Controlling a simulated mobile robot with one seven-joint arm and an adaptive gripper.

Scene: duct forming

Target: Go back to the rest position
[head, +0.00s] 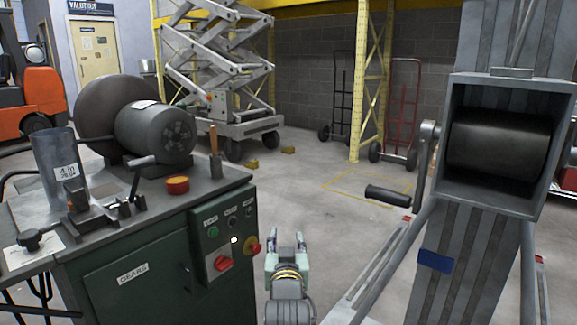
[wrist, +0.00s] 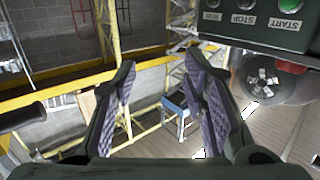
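My gripper (head: 286,245) points up in the lower middle of the head view, between the green machine cabinet and the grey duct machine. It is apart from both in that view. The wrist view shows its two padded fingers (wrist: 160,72) spread wide, with only background between them. My gripper is open and empty. No marker of the rest position is in view.
The green cabinet (head: 130,283) with buttons and a red knob (head: 222,264) stands left. Its button panel (wrist: 265,22) shows top right in the wrist view. A crank handle (head: 388,196) juts out from the duct machine (head: 462,258) at right. Open floor (head: 310,190) lies behind.

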